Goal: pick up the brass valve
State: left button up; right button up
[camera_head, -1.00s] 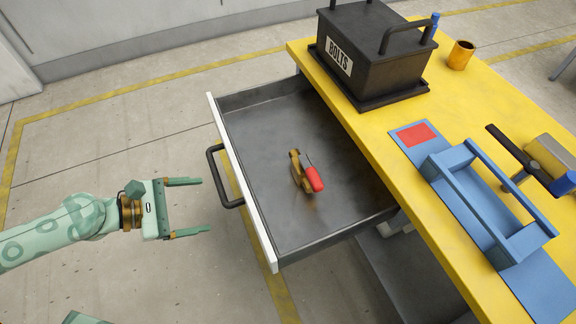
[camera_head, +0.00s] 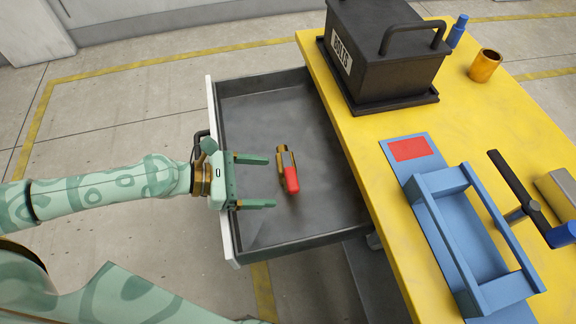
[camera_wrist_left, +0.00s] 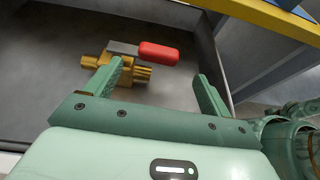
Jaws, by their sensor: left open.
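The brass valve (camera_head: 283,160) lies on the floor of the open grey drawer (camera_head: 270,220), with its red-capped lever (camera_head: 291,180) pointing toward the lower side of the head view. My left gripper (camera_head: 272,182) is open and empty, just left of the valve and over the drawer's front part. In the left wrist view the valve (camera_wrist_left: 128,72) lies beyond the fingertips (camera_wrist_left: 160,68), its body more toward the left finger, and its red grip (camera_wrist_left: 159,53) shows near the middle. The left finger covers part of the brass body. My right gripper is not seen.
The drawer's white front edge (camera_head: 233,235) passes under my left gripper. The yellow workbench (camera_head: 350,130) is to the right. It carries a black bolts box (camera_head: 385,60), a brass cup (camera_head: 485,66), a blue bottle (camera_head: 457,31) and a blue frame fixture (camera_head: 440,188).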

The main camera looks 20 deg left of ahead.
aim_at(286, 181)
pick_arm(q)
jog(key=x, duration=0.3)
jog(key=shift+d+r, duration=0.1)
jog(key=shift+r, duration=0.1)
jog(key=shift+w+d+f, duration=0.2)
jog(key=shift+d, duration=0.05)
jog(key=x, duration=0.5)
jog(key=shift+w+d+f, duration=0.1)
jog(key=shift+w+d, duration=0.05)
jog(key=shift+w, duration=0.05)
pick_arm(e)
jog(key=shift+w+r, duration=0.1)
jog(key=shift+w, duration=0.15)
pick_arm(q)
jog(key=shift+s, duration=0.1)
jog(key=c, duration=1.5)
jog(key=shift+c, duration=1)
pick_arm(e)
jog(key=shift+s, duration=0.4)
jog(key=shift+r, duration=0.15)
